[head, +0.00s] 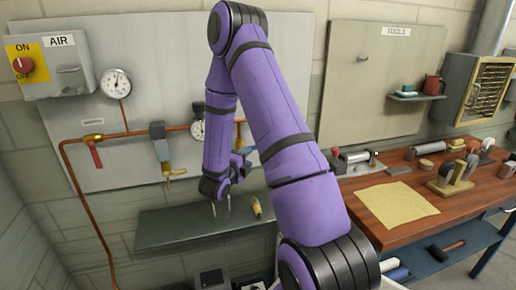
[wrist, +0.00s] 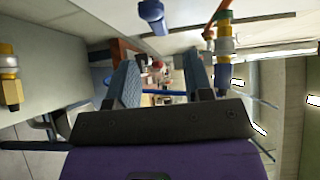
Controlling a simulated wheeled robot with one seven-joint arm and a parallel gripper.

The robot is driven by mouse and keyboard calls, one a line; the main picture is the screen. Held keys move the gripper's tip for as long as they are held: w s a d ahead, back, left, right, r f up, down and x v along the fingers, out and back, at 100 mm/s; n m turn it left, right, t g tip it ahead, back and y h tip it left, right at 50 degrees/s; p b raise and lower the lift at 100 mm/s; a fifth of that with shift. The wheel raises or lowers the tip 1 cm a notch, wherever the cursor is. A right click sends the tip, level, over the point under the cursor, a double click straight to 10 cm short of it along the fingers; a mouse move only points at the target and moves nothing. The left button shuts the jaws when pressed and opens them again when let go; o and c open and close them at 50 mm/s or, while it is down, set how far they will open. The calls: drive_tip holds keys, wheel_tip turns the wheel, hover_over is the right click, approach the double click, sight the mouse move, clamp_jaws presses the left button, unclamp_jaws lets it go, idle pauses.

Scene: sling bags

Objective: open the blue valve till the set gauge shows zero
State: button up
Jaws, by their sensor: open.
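In the wrist view my gripper (wrist: 160,65) is open, with nothing held between the fingers. In the wrist view a blue part (wrist: 152,12) and a blue-and-brass fitting (wrist: 223,70) lie beyond the fingers.
A red-handled valve (head: 94,153) and a grey-blue unit (head: 160,148) sit on the copper pipe. An AIR switch box (head: 55,65) is at upper left. A brass-coloured piece (head: 256,208) is on the shelf (head: 165,232). A cluttered wooden bench (head: 440,205) stands at right.

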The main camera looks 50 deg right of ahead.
drive_tip(key=x, duration=0.9)
clamp_jaws()
